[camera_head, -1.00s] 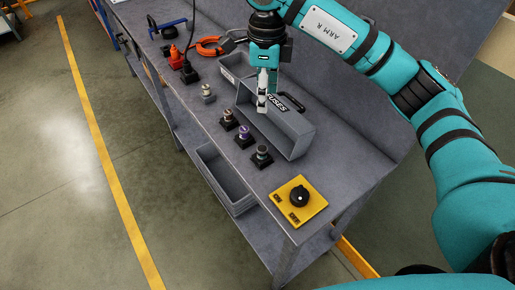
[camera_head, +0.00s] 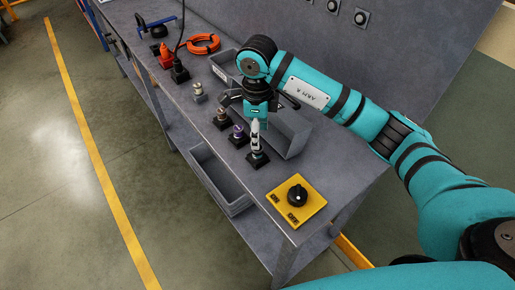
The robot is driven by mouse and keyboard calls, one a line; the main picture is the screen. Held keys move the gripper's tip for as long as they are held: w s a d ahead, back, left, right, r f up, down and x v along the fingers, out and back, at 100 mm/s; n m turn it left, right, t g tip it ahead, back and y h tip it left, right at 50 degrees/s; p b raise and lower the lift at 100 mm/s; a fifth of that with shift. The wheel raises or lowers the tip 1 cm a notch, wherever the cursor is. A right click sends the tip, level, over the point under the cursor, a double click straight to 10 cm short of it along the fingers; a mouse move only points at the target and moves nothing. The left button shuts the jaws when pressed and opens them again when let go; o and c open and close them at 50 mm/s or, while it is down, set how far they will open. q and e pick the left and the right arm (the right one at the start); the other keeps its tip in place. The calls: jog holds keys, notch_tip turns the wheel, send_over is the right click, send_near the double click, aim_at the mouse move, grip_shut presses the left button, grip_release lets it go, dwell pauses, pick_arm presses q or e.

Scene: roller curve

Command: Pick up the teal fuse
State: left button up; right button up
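My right gripper (camera_head: 255,146) points down over the nearest black fuse holder (camera_head: 258,161) in the row on the bench. Its pale fingers are seen edge-on, so I cannot tell whether they are open or closed on the fuse there. That fuse is mostly hidden, and its teal colour does not show clearly. Beside it, to the upper left, stand a purple fuse (camera_head: 239,132) and a brownish fuse (camera_head: 221,114) in their own holders. My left gripper is not in view.
A grey fuse bin (camera_head: 295,140) stands just behind the gripper. A yellow panel with a black knob (camera_head: 297,194) is at the near end. A pale fuse (camera_head: 199,91), an orange cable coil (camera_head: 204,43) and a red plug (camera_head: 166,58) lie farther off. A grey tray (camera_head: 228,190) hangs at the bench's front.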

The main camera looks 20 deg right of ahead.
aim_at(258, 153)
jog(key=f+p, duration=0.1)
jog(key=f, duration=0.1)
jog(key=s+f+p, duration=0.1)
jog(key=f, duration=0.2)
jog(key=shift+f+p, duration=0.15)
jog(key=shift+p, duration=0.15)
jog(key=shift+f, duration=0.3)
grip_shut()
jog(key=shift+w+r, duration=0.1)
